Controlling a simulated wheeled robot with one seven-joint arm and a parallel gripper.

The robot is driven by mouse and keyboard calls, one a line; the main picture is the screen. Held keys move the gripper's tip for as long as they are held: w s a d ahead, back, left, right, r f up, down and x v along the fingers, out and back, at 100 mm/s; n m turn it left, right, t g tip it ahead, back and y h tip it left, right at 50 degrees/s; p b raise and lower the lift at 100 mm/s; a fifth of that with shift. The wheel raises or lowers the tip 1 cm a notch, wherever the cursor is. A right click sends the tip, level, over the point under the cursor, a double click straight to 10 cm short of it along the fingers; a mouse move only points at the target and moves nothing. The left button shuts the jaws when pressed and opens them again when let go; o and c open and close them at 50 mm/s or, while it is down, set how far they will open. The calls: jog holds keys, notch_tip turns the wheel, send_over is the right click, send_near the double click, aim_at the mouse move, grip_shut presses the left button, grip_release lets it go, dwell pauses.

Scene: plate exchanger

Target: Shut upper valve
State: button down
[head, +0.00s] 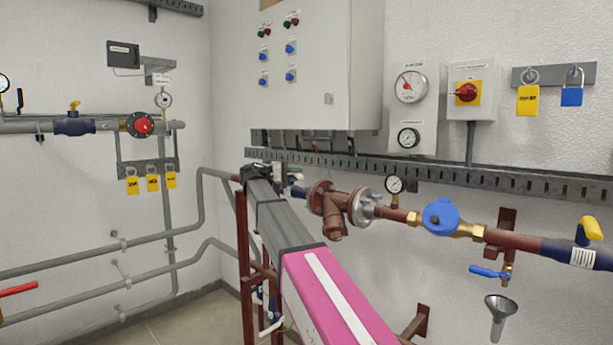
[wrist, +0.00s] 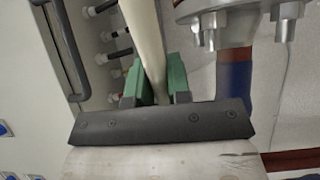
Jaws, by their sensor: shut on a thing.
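My gripper (wrist: 154,76) has two green fingers closed on a long cream-white bar, likely the upper valve's handle (wrist: 142,28), in the wrist view. The bar runs up out of the top of the picture. In the head view my arm reaches to the pipe left of the brown flanged strainer (head: 335,204). A dark blue pipe part (head: 298,192), perhaps the valve body, shows just right of my arm's end. My arm hides most of the valve and its handle there. A blue part (wrist: 236,88) also stands right of the fingers in the wrist view.
A bolted flange (wrist: 235,18) is close on the right in the wrist view. A grey control cabinet (head: 310,65) hangs above my arm's end. A slotted cable tray (head: 480,178) runs along the wall. A blue meter (head: 440,216) sits farther right on the pipe.

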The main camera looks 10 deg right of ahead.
jog(key=shift+a+g, duration=0.25)
jog(key=shift+g, duration=0.05)
jog(key=c, duration=1.1)
grip_release()
jog(key=shift+o, duration=0.2)
jog(key=a, duration=1)
jog(key=shift+s+a, duration=0.2)
jog(key=shift+a, duration=0.2)
